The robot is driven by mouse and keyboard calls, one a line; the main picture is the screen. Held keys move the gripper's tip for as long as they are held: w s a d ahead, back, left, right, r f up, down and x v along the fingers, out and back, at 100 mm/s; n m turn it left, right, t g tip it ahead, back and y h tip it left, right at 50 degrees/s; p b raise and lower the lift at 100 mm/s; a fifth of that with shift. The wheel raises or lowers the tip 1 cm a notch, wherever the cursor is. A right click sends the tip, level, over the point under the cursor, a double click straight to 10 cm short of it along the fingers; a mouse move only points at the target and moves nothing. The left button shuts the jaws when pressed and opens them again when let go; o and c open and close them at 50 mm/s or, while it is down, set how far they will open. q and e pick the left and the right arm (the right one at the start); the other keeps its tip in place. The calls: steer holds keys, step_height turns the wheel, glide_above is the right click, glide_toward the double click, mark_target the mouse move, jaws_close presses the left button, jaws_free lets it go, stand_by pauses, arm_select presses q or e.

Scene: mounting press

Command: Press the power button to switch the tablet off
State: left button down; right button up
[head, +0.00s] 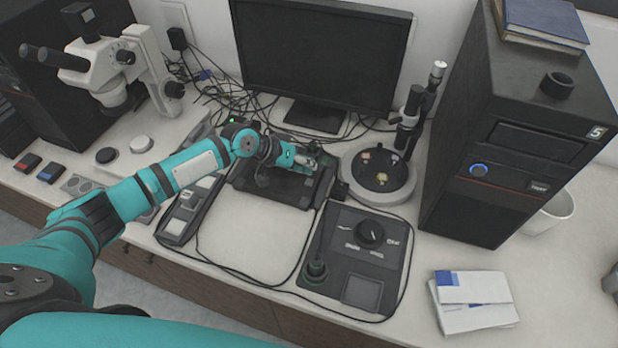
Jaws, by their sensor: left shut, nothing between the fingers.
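A dark, flat device (292,192), which looks like the tablet, lies on the bench in front of the monitor. My left arm reaches in from the left across the bench. My left gripper (314,163) is over the device's back right part, shut and empty. I cannot tell whether its tips touch the device. The gripper and wrist hide part of the device, and I cannot make out a power button on it. My right gripper is not in view.
A monitor (318,55) with tangled cables stands behind. A round-based instrument (348,190) is close right of the gripper. A control box with a knob (352,255) lies in front, a black tower (500,150) right, a microscope (108,62) left.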

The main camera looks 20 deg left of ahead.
mark_target(308, 180)
arm_select(q)
step_height(308, 180, up, 3)
steer(key=shift+r+p, duration=0.2)
steer(key=shift+p, duration=0.95)
steer(key=shift+f, duration=0.1)
